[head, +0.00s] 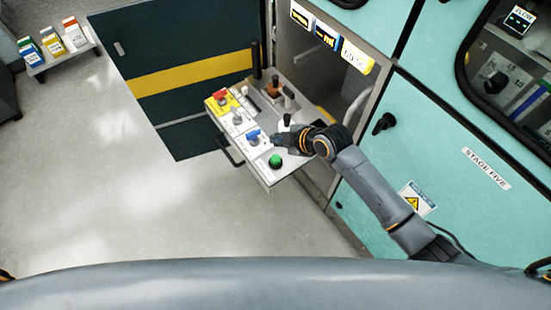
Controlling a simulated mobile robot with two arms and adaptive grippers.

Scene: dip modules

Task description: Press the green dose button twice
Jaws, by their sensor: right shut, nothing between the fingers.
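The green dose button (275,161) is a round green cap at the near end of a pale control panel (265,175) that juts out from the machine. My right gripper (277,141) is shut and empty. It is over the panel, just beyond the green button and close to a blue control (253,136). The green button is not covered, and the gripper appears apart from it. My left gripper is out of view.
The panel also bears a red button on yellow (221,97), a grey knob (237,118) and an orange-brown control (274,88). A black handle (230,152) runs along its left side. Coloured boxes stand on a small shelf (62,57) at upper left. Floor left of the panel is clear.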

